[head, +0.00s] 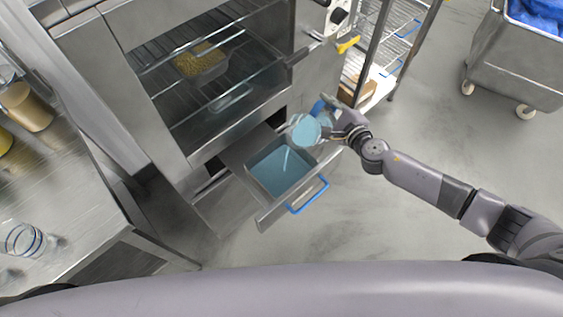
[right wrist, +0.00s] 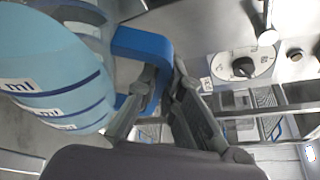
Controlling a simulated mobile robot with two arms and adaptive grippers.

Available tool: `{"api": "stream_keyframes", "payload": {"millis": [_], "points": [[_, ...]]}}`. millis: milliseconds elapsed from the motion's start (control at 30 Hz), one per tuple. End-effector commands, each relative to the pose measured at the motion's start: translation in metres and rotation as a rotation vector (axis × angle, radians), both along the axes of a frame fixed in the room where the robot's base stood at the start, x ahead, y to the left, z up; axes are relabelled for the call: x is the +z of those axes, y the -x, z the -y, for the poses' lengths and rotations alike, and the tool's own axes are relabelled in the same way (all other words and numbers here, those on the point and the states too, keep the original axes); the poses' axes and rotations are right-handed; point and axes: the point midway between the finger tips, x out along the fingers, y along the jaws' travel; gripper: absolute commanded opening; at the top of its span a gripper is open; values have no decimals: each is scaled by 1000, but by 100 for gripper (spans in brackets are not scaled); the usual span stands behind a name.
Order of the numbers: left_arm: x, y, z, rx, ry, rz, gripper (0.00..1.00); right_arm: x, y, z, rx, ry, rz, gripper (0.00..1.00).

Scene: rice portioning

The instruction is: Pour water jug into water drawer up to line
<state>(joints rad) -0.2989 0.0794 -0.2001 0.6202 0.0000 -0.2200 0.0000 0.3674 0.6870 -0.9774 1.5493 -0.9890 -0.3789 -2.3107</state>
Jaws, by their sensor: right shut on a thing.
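The water jug (head: 305,130) is clear with light blue water in it and is tilted over the open water drawer (head: 262,222). A thin pale stream runs from the jug down into the blue water in the drawer. The drawer has a blue handle (head: 309,197) at its front. My right gripper (head: 333,116) is shut on the jug's blue handle. In the right wrist view my right gripper (right wrist: 160,98) grips the blue handle, and the jug (right wrist: 50,75) shows blue lines and "ml" marks. I cannot make out a fill line in the drawer. My left gripper is not in view.
The oven (head: 215,90) above the drawer holds a pan of yellow food (head: 200,60). A wire rack (head: 385,50) stands beside it. A steel counter (head: 60,180) with jars is at the left. A grey cart (head: 515,65) stands at the far right. The floor in front is clear.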

Motion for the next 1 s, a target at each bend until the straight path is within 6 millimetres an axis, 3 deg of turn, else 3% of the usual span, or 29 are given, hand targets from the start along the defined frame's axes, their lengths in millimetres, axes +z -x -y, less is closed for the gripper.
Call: {"api": "stream_keyframes", "payload": {"millis": [267,467,500,567,767,1000], "points": [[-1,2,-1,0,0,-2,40,2,-1,-1,0,-3,3,0],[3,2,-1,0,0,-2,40,-12,-20,24,-7,-224,-169,0],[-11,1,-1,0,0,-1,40,-28,-24,28,-7,-263,-200,0],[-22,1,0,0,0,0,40,-40,-29,35,-7,-314,-237,0],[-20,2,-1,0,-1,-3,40,-39,-32,38,-5,-352,-265,0],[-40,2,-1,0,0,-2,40,-58,-36,44,-5,-396,-297,0]]}}
